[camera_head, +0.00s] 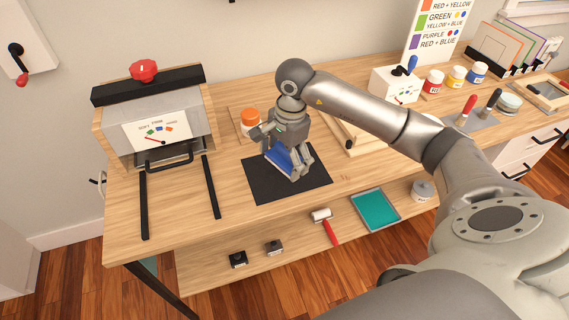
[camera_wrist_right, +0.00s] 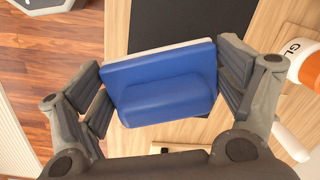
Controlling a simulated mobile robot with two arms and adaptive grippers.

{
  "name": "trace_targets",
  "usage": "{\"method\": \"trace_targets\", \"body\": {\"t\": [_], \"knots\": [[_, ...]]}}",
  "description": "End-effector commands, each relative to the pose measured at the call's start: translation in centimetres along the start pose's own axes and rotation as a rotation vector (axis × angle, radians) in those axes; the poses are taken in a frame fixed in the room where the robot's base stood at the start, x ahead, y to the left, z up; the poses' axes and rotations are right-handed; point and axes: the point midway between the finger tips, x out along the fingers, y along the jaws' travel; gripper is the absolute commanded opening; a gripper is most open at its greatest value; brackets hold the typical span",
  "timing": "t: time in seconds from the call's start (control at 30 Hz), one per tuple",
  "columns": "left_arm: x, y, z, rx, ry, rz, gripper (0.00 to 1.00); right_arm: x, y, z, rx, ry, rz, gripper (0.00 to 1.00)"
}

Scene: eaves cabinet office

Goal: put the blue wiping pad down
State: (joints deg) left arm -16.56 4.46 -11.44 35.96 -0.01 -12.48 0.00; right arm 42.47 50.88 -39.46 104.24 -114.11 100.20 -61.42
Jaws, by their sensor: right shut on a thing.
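The blue wiping pad (camera_wrist_right: 163,82) is a blue block with a raised grip and a pale layer along its far edge. My right gripper (camera_head: 287,172) is shut on it, with a finger at each side, as the right wrist view shows. In the head view the blue pad (camera_head: 284,161) shows between the fingers, over the black mat (camera_head: 262,189) on the bench. I cannot tell whether the pad touches the mat. The gripper covers part of the pad. My left gripper is not in view.
A glue bottle with an orange cap (camera_head: 250,117) stands just behind the mat. A box press with a red knob (camera_head: 144,71) and two black rails is on the left. Paint jars (camera_head: 433,82) stand at the back right. A lower shelf holds a roller (camera_head: 322,216) and teal tray (camera_head: 375,210).

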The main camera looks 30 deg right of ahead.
Motion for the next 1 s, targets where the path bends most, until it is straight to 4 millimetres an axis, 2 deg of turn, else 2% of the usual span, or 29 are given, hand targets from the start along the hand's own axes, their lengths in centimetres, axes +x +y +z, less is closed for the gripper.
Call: {"method": "trace_targets", "body": {"t": [0.03, 0.2, 0.57, 0.77, 1.0], "knots": [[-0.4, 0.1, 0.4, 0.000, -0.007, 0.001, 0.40, 1.1, -0.3, -0.6, 0.004, -0.002, 0.009, 0.51], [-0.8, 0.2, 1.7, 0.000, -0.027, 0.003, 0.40, 3.5, -1.6, -2.1, 0.001, -0.001, 0.006, 0.51], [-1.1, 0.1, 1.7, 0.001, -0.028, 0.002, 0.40, 5.5, -2.5, -3.3, 0.000, -0.001, 0.005, 0.51], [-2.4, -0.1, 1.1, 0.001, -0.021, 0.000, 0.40, 8.0, -2.2, -3.4, -0.001, -0.002, 0.005, 0.51], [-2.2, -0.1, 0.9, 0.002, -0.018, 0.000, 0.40, 8.3, -2.3, -3.5, -0.002, 0.000, 0.002, 0.51]]}}
